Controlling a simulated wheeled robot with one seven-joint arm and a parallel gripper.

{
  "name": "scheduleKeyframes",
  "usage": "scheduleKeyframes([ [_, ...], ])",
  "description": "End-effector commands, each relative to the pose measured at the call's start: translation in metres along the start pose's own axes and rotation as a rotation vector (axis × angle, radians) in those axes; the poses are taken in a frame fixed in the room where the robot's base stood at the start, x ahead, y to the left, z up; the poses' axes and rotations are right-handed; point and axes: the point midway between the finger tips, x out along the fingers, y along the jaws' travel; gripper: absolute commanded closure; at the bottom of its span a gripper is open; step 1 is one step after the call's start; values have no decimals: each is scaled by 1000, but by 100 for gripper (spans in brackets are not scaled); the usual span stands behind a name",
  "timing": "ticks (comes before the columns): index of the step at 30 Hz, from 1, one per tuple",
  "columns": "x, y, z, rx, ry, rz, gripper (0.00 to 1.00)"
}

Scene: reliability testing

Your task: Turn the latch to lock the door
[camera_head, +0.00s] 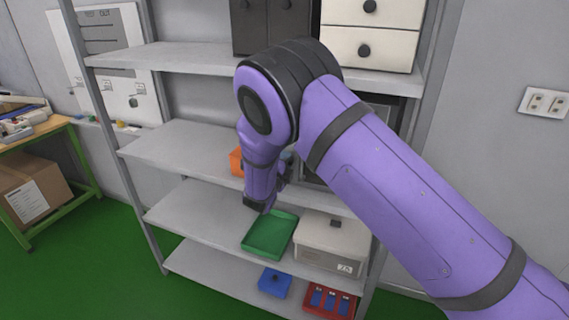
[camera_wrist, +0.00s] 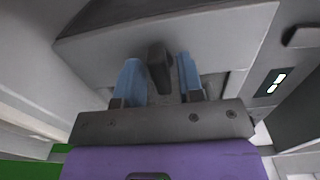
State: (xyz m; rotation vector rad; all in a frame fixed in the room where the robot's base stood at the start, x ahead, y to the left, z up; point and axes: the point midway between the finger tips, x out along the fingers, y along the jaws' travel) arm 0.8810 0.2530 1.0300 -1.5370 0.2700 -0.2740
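In the wrist view a dark grey latch (camera_wrist: 158,66) stands out from a light grey door face (camera_wrist: 232,40). My gripper (camera_wrist: 160,78) is open, with its two blue fingers on either side of the latch. A narrow gap shows between the latch and the right finger; whether the left finger touches it I cannot tell. A dark panel with a lit white display (camera_wrist: 273,82) is at the right of the door. In the head view my purple arm hides the latch and most of the appliance, and my gripper (camera_head: 284,172) is only partly visible at the shelf.
A grey shelf rack (camera_head: 178,142) surrounds the workspace. An orange bin (camera_head: 236,162) is by my wrist. Below are a green tray (camera_head: 268,236), a lidded beige box (camera_head: 327,238), a blue bin (camera_head: 275,283) and a red bin (camera_head: 318,300). The left half of the middle shelf is clear.

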Motion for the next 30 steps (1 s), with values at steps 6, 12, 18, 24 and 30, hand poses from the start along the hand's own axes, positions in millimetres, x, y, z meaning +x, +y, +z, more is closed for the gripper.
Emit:
scheduleKeyframes([
  [6, 0, 0, 0, -1, 1, 0, 57],
  [12, -6, 0, 0, -1, 0, 0, 57],
  [18, -36, 0, 0, -1, -2, 1, 57],
  [24, -74, 0, 1, -1, -2, 1, 57],
  [30, -99, 0, 0, -1, -1, 0, 57],
])
